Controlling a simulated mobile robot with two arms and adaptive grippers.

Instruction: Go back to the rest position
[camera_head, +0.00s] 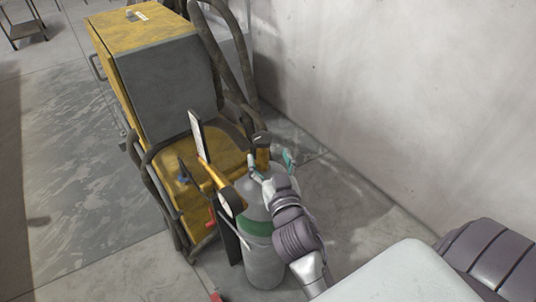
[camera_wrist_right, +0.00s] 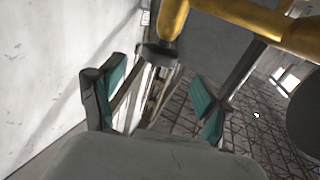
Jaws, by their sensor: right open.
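The gripper's two teal-padded fingers are spread apart. In the right wrist view the open gripper (camera_wrist_right: 160,97) has nothing held between its pads. Beyond the fingers a dark-capped end (camera_wrist_right: 155,53) of a yellow bar (camera_wrist_right: 172,20) shows. The cylinder's top is partly hidden by my right wrist. My left gripper is not in view.
A bare wall (camera_head: 400,90) rises at the right. A small metal table (camera_head: 25,27) stands far left. Open floor (camera_head: 75,190) lies left of the machine.

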